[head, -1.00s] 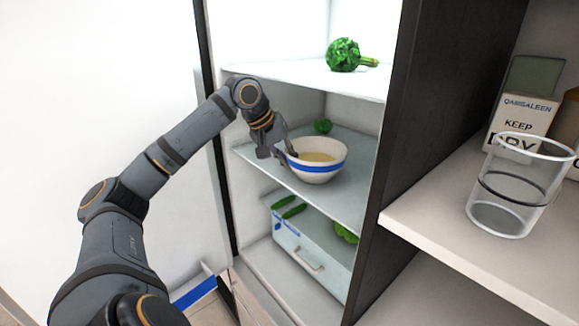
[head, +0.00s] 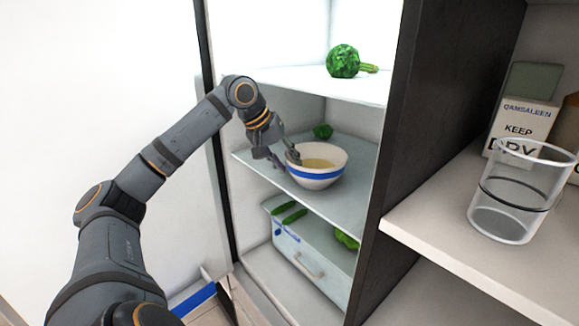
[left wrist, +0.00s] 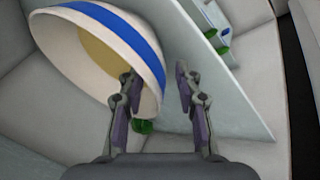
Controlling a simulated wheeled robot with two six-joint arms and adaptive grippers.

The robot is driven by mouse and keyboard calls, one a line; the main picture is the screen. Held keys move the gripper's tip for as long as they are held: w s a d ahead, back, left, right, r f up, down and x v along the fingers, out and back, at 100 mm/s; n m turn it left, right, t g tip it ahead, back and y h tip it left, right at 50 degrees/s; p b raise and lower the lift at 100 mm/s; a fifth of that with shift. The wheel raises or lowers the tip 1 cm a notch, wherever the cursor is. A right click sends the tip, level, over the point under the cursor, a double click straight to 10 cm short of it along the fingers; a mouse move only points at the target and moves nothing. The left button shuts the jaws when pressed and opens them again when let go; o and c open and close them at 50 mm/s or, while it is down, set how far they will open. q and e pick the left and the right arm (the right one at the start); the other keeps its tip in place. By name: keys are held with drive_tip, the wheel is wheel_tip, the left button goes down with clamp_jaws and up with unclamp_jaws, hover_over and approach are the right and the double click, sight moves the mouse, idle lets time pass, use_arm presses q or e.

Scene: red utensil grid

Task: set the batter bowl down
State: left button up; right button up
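The batter bowl (head: 317,179), white with a blue band and pale yellow batter (head: 318,163) inside, sits upright on the middle fridge shelf (head: 348,205). It also shows in the left wrist view (left wrist: 75,45). My left gripper (head: 285,160) is at the bowl's left rim, one finger over the inside and the other outside. In the left wrist view the fingers (left wrist: 156,75) stand apart with the rim between them and a gap beside it, so the gripper is open. Whether a finger still touches the bowl is unclear. My right gripper is out of view.
A green vegetable (head: 322,131) is behind the bowl. Broccoli (head: 343,61) lies on the upper shelf (head: 300,80). A drawer (head: 305,262) with green vegetables is below.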

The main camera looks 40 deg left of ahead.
use_arm(q)
drive_tip(key=p+v, duration=0.1)
drive_tip(key=v, duration=0.9)
drive_tip(key=shift+s+r, duration=0.15)
drive_tip(key=shift+r, duration=0.05)
